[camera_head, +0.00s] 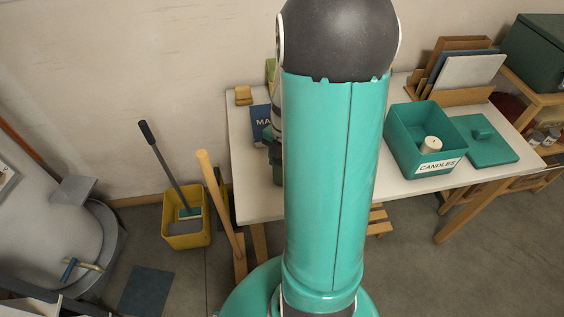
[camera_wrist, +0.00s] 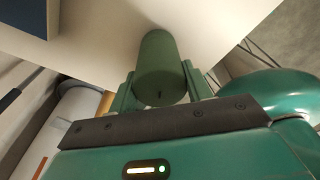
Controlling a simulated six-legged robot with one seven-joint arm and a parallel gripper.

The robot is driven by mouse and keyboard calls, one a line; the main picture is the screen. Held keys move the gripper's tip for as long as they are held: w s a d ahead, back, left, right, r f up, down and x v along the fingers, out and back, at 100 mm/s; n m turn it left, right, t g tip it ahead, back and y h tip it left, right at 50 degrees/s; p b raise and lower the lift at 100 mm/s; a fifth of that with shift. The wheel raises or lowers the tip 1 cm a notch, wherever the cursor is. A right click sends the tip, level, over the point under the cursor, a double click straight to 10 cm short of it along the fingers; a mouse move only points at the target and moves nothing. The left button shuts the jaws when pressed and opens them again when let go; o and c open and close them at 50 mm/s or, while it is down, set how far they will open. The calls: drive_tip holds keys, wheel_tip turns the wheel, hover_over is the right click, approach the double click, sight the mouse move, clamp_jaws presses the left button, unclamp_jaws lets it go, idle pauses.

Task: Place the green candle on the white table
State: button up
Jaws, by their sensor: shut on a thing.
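The green candle (camera_wrist: 160,58) is a dark green cylinder in the wrist view, with a wick at its near end. My gripper (camera_wrist: 160,88) is shut on it, one finger on each side. The white table (camera_wrist: 205,25) lies behind the candle in that view; I cannot tell whether the candle touches it. In the head view the white table (camera_head: 250,195) stands across the middle and right. My teal arm hides its centre and most of my gripper. A dark green piece, likely the candle (camera_head: 278,172), shows at the arm's left edge over the table.
On the table stand a teal box labelled CANDLES (camera_head: 400,150) with a cream candle (camera_head: 430,147) inside, its teal lid (camera_head: 490,152), a blue book (camera_head: 260,120), a small wooden block (camera_head: 243,95) and a wooden rack (camera_head: 460,97). A yellow bucket (camera_head: 186,232) stands on the floor to the left.

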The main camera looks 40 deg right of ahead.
drive_tip(key=shift+f, duration=0.2)
drive_tip(key=shift+f, duration=0.2)
drive_tip(key=o, duration=1.1)
drive_tip(key=shift+r, duration=0.1)
